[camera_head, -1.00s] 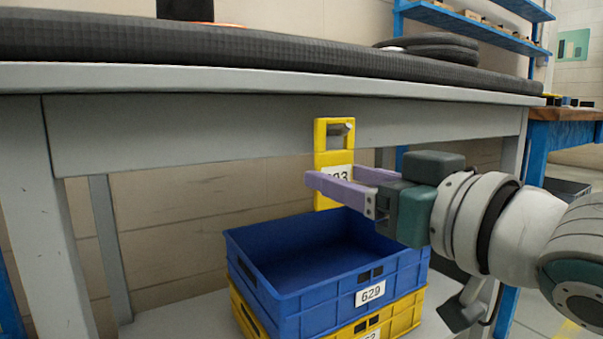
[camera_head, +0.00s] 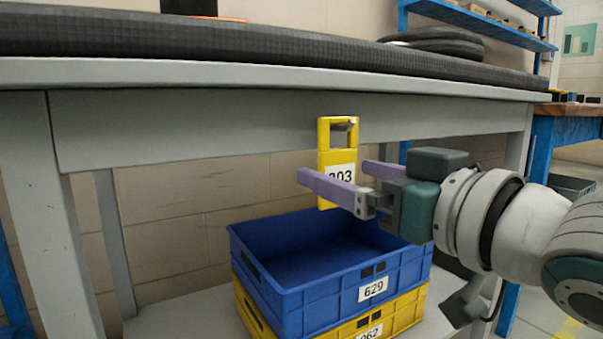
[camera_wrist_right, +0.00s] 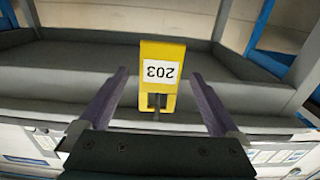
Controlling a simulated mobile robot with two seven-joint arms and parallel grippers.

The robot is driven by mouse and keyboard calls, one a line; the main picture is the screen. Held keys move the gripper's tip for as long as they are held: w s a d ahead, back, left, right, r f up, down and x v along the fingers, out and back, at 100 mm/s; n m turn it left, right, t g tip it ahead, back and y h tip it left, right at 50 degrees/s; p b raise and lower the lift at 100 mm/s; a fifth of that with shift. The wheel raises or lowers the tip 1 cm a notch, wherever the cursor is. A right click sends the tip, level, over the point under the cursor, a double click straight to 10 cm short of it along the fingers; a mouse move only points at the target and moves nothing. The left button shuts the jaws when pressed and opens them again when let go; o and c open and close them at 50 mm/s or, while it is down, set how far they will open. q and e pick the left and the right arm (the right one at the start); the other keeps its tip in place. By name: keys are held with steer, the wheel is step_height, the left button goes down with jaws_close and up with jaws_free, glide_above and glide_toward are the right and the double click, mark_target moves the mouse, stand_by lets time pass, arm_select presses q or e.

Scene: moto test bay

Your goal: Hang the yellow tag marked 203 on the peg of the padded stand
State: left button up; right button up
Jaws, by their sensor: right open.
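The yellow tag (camera_head: 323,160) marked 203 hangs upright in front of the grey front rail of the padded stand (camera_head: 240,130). The peg (camera_head: 351,123) shows in the tag's top window, close under its upper bar. In the right wrist view the tag (camera_wrist_right: 160,52) appears upside down, with the peg (camera_wrist_right: 156,114) at its window. My right gripper (camera_head: 333,171) is open, with one lilac finger on each side of the tag. The wrist view shows a gap between the tag and each finger. My left gripper is out of view.
Below the tag, a blue crate (camera_head: 310,308) marked 629 sits on a yellow crate (camera_head: 400,318) on the lower shelf. The stand's dark padded top (camera_head: 270,45) overhangs the rail. A blue-legged bench (camera_head: 560,150) stands to the right.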

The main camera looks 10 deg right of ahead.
steer(key=p+v, duration=0.4)
steer(key=v, duration=0.6)
steer(key=s+d+r+m+g+h+p, duration=0.15)
steer(key=s+r+g+p, duration=0.35)
steer(key=r+p, duration=0.95)
steer(key=s+r+g+h+p, duration=0.35)
steer(key=s+r+p, duration=0.45)
steer(key=p, duration=1.2)
steer(key=s+d+r+m+g+h+p, duration=0.1)
steer(key=s+r+g+p, duration=0.4)
steer(key=r+p, duration=1.05)
step_height(320, 180, up, 33)
steer(key=p, duration=3.8)
steer(key=shift+s, duration=0.3)
steer(key=shift+r+n, duration=0.1)
steer(key=shift+n, duration=0.15)
